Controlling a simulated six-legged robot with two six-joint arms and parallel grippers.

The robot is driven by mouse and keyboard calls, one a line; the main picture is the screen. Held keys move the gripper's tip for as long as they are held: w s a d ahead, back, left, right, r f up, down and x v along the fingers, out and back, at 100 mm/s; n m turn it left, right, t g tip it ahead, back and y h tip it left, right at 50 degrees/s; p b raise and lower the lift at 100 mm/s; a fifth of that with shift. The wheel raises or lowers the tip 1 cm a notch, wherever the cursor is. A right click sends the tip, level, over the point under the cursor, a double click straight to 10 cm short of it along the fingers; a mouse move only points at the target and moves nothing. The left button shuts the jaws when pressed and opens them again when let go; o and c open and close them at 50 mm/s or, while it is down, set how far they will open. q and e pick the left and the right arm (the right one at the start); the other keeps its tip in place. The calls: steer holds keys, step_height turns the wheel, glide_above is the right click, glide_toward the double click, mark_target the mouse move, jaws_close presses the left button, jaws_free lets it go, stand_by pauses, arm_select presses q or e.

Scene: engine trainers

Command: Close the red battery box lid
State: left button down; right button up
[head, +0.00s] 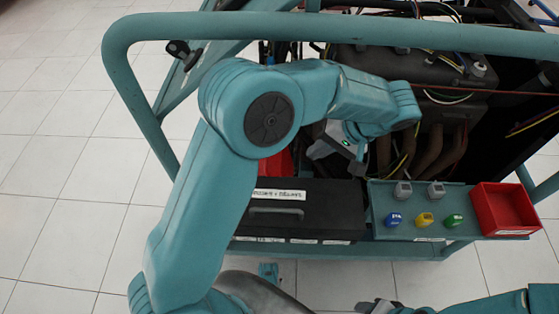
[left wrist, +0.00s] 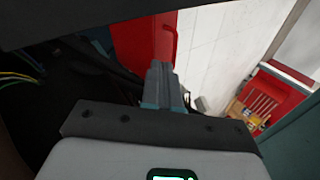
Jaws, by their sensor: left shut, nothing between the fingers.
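A red part (head: 275,164), which looks like the battery box lid, shows in a small patch under my left arm, behind the black drawer unit. In the left wrist view a red panel (left wrist: 145,35) lies just beyond my left fingertips. Most of the lid is hidden, so I cannot tell its angle. My left gripper (head: 318,150) reaches down into the frame, close to the red part.
A teal tube frame (head: 330,27) surrounds the engine (head: 420,75) and its pipes. The black drawer unit (head: 290,222) stands in front. A button panel (head: 400,222) and red tray (head: 503,207) are at right. A red tool cabinet (left wrist: 268,100) stands farther off. Tiled floor is clear at left.

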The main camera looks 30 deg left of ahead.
arm_select(q)
steer(key=b, duration=0.5)
glide_above(276, 165)
steer(key=s+d, duration=0.3)
step_height(276, 165, down, 9)
steer(key=shift+w+d+f, duration=0.1)
steer(key=shift+w+f, duration=0.05)
steer(key=shift+f, duration=0.05)
steer(key=shift+a+f, duration=0.15)
steer(key=shift+a, duration=0.3)
steer(key=shift+a, duration=0.15)
